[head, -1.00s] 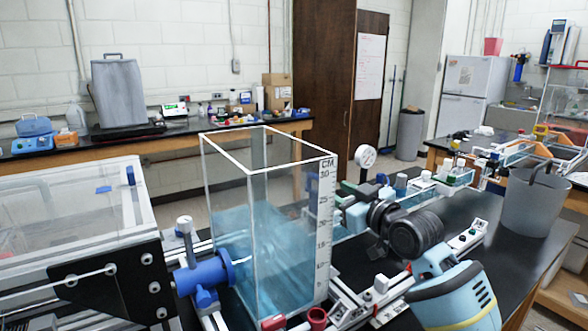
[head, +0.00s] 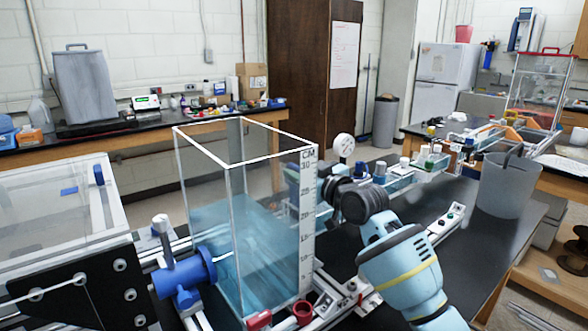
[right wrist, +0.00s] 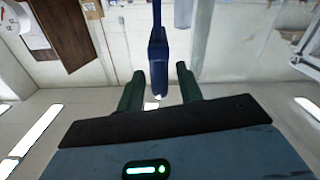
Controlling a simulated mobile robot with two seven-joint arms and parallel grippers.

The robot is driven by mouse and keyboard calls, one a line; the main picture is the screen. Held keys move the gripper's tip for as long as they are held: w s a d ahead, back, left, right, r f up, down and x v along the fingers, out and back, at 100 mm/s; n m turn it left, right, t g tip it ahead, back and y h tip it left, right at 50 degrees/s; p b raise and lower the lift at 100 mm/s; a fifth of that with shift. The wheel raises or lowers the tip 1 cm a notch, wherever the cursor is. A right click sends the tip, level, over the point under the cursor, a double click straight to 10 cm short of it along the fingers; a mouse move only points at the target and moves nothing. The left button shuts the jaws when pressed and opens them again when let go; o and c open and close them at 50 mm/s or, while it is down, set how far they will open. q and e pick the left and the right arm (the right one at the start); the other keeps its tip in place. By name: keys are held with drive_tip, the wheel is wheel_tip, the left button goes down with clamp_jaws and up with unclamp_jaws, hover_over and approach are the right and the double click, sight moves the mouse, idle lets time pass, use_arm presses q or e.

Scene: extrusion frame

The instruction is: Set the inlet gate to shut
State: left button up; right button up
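In the right wrist view a slim dark blue handle (right wrist: 158,65) on a thin stem comes in from the top and ends between my right gripper's (right wrist: 160,85) two dark fingers. The fingers are apart, with a gap on each side of the handle. In the head view my right arm reaches past the right side of the clear water tank (head: 233,170); its fingertips are hidden. I cannot tell which part in the head view this handle is, nor the gate's setting. A blue valve (head: 185,277) with a white-topped stem sits left of the tank. My left gripper is not in view.
A clear-walled box (head: 60,200) with a black end plate stands at left. A red fitting (head: 302,312) lies at the tank's foot. The black bench is clear before the bin.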

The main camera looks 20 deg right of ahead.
drive_tip(key=shift+x, duration=1.3)
clamp_jaws()
